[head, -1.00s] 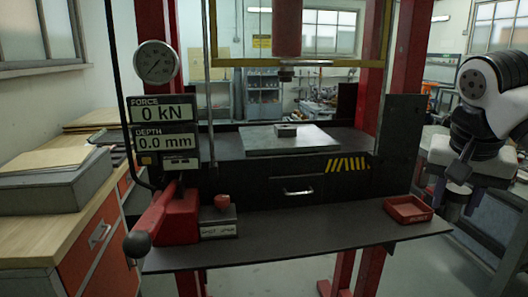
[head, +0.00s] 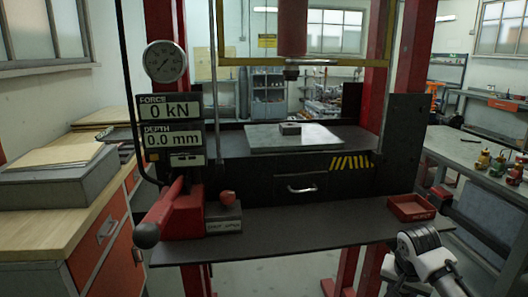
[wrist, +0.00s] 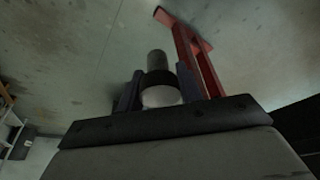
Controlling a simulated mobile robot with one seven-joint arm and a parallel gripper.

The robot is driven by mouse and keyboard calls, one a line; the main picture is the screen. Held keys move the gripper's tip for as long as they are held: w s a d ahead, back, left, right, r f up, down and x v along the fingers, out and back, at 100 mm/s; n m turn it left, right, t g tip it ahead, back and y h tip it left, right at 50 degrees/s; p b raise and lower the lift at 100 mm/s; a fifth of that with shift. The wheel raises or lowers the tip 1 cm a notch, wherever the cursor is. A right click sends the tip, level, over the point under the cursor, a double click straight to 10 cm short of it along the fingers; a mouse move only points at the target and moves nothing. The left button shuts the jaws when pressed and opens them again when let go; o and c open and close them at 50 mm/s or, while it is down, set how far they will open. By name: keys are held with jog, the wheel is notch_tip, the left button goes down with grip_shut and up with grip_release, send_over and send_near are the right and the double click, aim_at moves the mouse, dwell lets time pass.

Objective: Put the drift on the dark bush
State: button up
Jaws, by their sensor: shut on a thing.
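My gripper (wrist: 160,92) is shut on a grey cylinder, the drift (wrist: 157,63), in the wrist view. The drift has a dark band and a pale rounded end, and sits between the two dark fingers. The gripper and drift are out of sight in the head view, where only part of my arm shows at lower right. A small squat block with a dark top (head: 290,128) rests on the pale press plate (head: 265,140). It may be the dark bush, but it is too small to be sure.
The press ram (head: 292,70) hangs above the plate with open space between. A black shelf (head: 310,232) juts out in front, with a red tray (head: 411,208) at its right end. A red lever (head: 165,215) stands at left. A red post shows in the wrist view (wrist: 195,55).

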jog(key=w+a+f+n, duration=0.1)
jog(key=a+f, duration=0.3)
jog(key=f, duration=0.3)
jog(key=w+a+f+n, duration=0.1)
jog(key=a+f, duration=0.3)
jog(key=f, duration=0.4)
jog(key=s+a+f+n, duration=0.1)
jog(key=a+f+n, duration=0.1)
jog(key=a+f, duration=0.4)
jog(key=s+a+f+n+y, duration=0.1)
jog(key=a+f, duration=0.6)
jog(key=a, duration=0.6)
jog(key=s+a+f+n+y, duration=0.1)
jog(key=a+f+n, duration=0.1)
jog(key=a+f, duration=0.4)
jog(key=a, duration=0.4)
jog(key=shift+a+f+n+t, duration=0.25)
jog(key=shift+f+n+t, duration=0.05)
jog(key=shift+f+t, duration=0.1)
jog(key=shift+d, duration=0.1)
